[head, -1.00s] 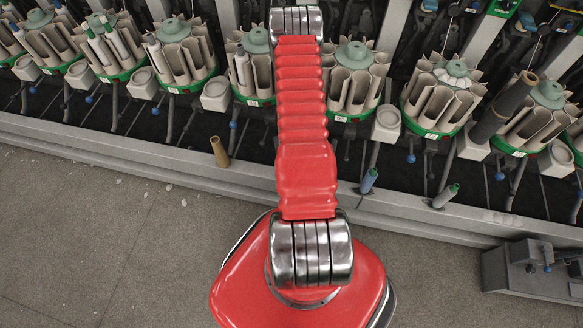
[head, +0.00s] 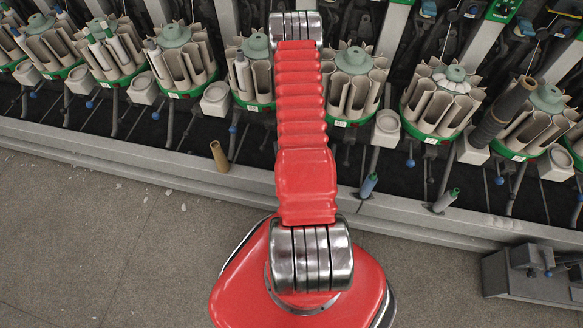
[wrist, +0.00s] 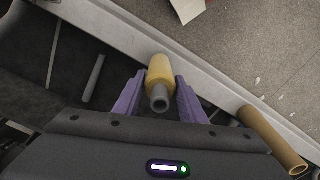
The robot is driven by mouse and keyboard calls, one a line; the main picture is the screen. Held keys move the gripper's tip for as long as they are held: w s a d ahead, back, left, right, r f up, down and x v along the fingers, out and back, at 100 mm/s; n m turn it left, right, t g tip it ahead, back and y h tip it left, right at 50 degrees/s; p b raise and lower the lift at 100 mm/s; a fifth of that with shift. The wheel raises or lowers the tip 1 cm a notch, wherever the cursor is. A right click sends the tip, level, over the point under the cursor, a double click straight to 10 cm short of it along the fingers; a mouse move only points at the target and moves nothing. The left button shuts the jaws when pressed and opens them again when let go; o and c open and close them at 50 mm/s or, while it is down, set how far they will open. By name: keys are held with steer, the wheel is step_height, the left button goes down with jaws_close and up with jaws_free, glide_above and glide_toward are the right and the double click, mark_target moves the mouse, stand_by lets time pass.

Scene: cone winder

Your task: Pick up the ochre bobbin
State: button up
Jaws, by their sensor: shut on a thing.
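The ochre bobbin (wrist: 160,76) is in the wrist view, a yellow tube with a grey end pointing toward the wrist. The purple fingers of my gripper (wrist: 160,88) are on both sides of it, shut on it. It shows over the machine's pale ledge, and I cannot tell whether it is clear of what lies below. In the head view my red arm hides both bobbin and gripper.
A tan tube (head: 219,156) stands on the ledge left of my arm; one also shows in the wrist view (wrist: 272,140). A blue bobbin (head: 368,185) and a green-tipped bobbin (head: 446,200) stand to the right. Winder magazines (head: 352,88) line the back.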

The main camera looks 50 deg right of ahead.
step_height(320, 180, up, 18)
stand_by(0.7)
stand_by(0.5)
step_height(320, 180, up, 4)
steer(key=shift+f, duration=0.15)
stand_by(0.3)
steer(key=shift+w, duration=0.1)
